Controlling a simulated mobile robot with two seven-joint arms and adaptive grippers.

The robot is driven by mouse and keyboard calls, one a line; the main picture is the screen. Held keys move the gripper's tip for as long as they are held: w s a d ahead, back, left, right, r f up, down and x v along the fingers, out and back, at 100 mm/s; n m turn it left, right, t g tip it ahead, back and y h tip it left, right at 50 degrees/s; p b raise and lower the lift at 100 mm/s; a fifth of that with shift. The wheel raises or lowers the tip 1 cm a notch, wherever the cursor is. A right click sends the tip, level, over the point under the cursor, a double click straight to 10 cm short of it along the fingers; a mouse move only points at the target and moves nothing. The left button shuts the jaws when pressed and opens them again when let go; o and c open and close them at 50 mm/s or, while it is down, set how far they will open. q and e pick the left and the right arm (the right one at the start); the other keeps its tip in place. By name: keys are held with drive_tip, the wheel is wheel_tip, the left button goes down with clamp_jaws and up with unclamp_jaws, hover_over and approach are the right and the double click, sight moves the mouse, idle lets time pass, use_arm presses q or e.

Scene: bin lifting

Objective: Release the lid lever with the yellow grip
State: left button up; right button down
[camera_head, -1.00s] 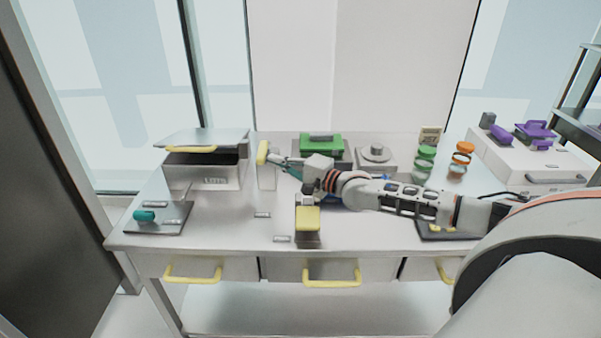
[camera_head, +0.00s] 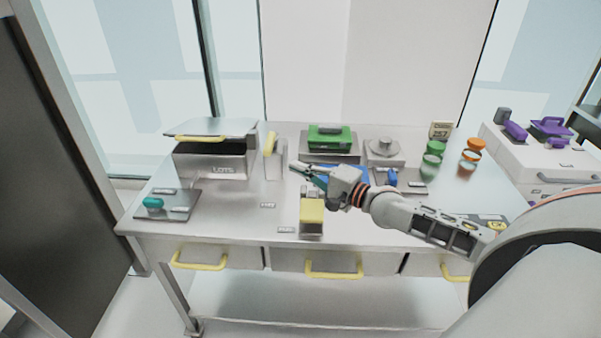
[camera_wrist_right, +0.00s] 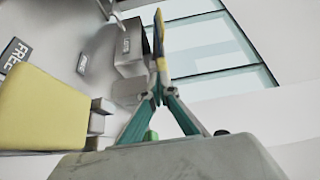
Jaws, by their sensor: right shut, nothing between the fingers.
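The lid lever's yellow grip (camera_head: 270,144) stands upright on a grey post (camera_head: 276,165), right of the metal bin (camera_head: 215,163) marked LOTS. The bin's lid (camera_head: 212,127), with a yellow handle bar, is raised over a dark opening. My right gripper (camera_head: 292,168) is shut and empty. It is to the right and front of the lever, apart from it. In the right wrist view the teal fingers (camera_wrist_right: 157,92) meet at their tips; a yellow-edged part overlaps behind them, and I cannot tell which part it is. My left gripper is not in view.
A yellow block (camera_head: 312,210) on a grey mount stands at the table front, below my right gripper. A green box (camera_head: 329,138), scale (camera_head: 383,150) and jars (camera_head: 433,155) stand behind and right. A teal-knobbed plate (camera_head: 165,204) lies front left.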

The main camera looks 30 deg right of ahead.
drive_tip(key=shift+s+a, duration=0.2)
drive_tip(key=shift+s, duration=0.3)
drive_tip(key=shift+s+a, duration=0.15)
drive_tip(key=shift+s, duration=0.35)
drive_tip(key=s+a+f+n+g+h, duration=0.2)
drive_tip(key=s+a+f+n+g, duration=0.3)
drive_tip(key=s+a+f+n, duration=0.75)
drive_tip(key=s+d+f+n+g+h, duration=0.2)
drive_tip(key=s+d+n+h, duration=0.25)
drive_tip(key=s+d, duration=0.25)
drive_tip(key=s+d+f+n+g+h, duration=0.2)
drive_tip(key=s+d+n+h, duration=0.3)
drive_tip(key=s, duration=0.3)
drive_tip(key=a+f+m+t+y, duration=0.2)
drive_tip(key=a+f+m+y, duration=0.2)
drive_tip(key=a+f, duration=0.9)
wheel_tip(320, 180, down, 3)
drive_tip(key=y, duration=0.2)
drive_tip(key=shift+w+t+y, duration=0.35)
drive_tip(key=shift+w+t, duration=0.05)
